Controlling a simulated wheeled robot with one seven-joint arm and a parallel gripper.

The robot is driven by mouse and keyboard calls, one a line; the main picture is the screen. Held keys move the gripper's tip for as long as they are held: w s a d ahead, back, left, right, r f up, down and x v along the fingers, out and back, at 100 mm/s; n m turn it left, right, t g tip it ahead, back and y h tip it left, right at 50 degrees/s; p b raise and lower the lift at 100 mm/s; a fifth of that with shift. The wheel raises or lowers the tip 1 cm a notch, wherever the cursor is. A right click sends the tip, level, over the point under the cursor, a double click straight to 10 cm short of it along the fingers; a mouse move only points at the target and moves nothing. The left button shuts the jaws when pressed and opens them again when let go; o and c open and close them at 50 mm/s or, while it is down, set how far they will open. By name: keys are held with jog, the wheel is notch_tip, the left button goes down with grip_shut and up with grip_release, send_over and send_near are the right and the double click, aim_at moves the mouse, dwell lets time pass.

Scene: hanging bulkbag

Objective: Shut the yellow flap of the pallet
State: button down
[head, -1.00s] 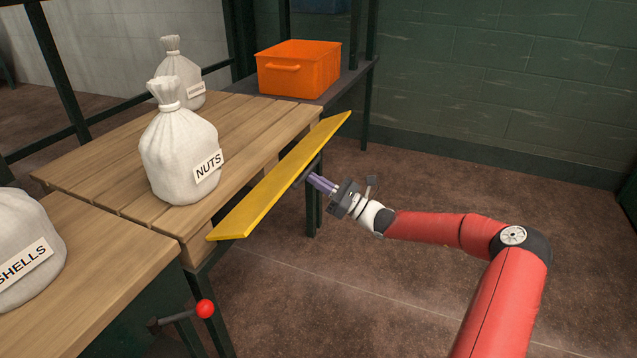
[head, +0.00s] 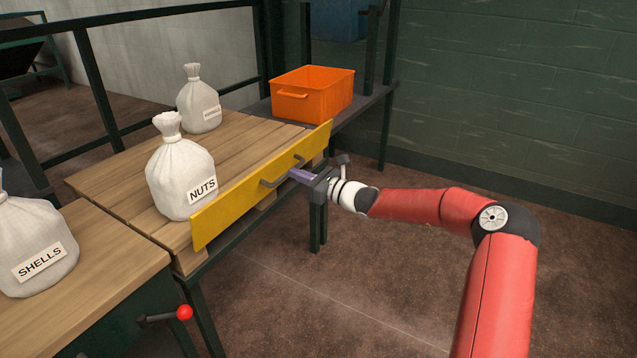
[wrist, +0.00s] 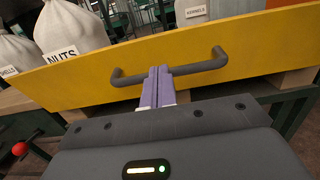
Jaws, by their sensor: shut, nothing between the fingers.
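The yellow flap (head: 255,187) stands nearly upright along the right edge of the wooden pallet (head: 118,196), its outer face toward my arm. A dark bar handle (head: 270,182) is fixed to that face. My gripper (head: 293,174) is shut and empty, its purple fingers at the flap's outer face near the handle. In the wrist view the fingertips (wrist: 158,72) lie at the middle of the handle (wrist: 205,66), against or very close to the flap (wrist: 90,78); exact contact cannot be told.
On the pallet stand a sack marked NUTS (head: 180,175), close behind the flap, and another sack (head: 199,105). A SHELLS sack (head: 35,245) is at the left. An orange crate (head: 312,95) sits beyond. A red-knobbed lever (head: 184,312) is in front. The floor at right is clear.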

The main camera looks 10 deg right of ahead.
jog(key=shift+w+a+r, duration=0.35)
jog(key=shift+a+r, duration=0.25)
jog(key=shift+r, duration=0.15)
